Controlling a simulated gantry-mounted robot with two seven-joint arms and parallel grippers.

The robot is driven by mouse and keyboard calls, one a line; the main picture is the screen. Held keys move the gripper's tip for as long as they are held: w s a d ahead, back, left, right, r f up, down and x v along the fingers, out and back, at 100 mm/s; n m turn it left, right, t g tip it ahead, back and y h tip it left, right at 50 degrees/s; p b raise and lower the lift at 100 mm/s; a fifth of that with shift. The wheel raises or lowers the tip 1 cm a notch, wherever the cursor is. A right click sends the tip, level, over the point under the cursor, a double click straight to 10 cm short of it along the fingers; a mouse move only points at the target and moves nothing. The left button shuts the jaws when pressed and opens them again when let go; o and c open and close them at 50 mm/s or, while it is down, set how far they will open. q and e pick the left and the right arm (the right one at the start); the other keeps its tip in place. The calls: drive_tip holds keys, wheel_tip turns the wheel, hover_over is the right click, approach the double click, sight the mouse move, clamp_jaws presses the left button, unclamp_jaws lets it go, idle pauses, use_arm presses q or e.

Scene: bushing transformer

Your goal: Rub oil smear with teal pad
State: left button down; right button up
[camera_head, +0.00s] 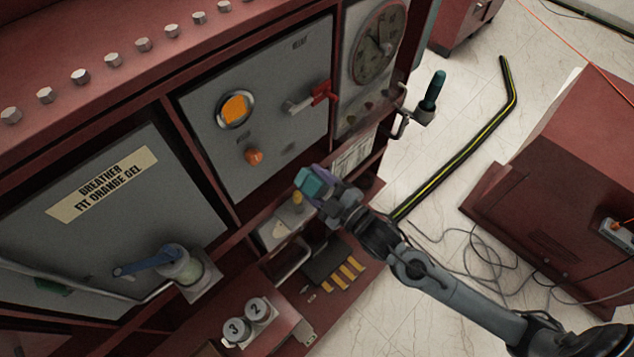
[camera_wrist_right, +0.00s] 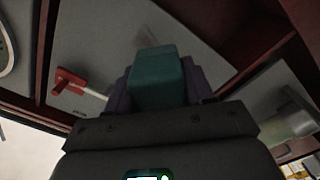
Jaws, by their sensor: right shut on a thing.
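My right gripper (camera_head: 316,188) is shut on a teal pad (camera_head: 306,182), holding it in the air in front of the red cabinet. The pad also shows in the right wrist view (camera_wrist_right: 158,76), clasped between the purple-grey fingers. Its front end sticks out past the fingers, and I see no contact between pad and panel. A grey panel (camera_head: 210,165) with an orange round window (camera_head: 236,109) is behind and left of the gripper. My left gripper is not in view.
A red-handled lever (camera_head: 322,93) juts from the panel. A blue-handled valve (camera_head: 150,262) is at lower left. A shelf below holds numbered cans (camera_head: 246,318) and yellow strips (camera_head: 343,273). A teal-handled tool (camera_head: 433,92) stands on a side bracket. A red box (camera_head: 560,190) is at right.

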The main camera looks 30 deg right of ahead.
sight(283, 156)
drive_tip(key=shift+b+x, duration=0.35)
drive_tip(key=shift+x, duration=0.85)
drive_tip(key=b+x, duration=0.1)
drive_tip(key=x, duration=0.2)
drive_tip(key=shift+s+a, duration=0.1)
drive_tip(key=shift+w+a, duration=0.1)
drive_tip(key=shift+w, duration=0.35)
drive_tip(key=shift+w+a, duration=0.2)
drive_tip(key=shift+w, duration=0.35)
drive_tip(key=shift+d, duration=0.1)
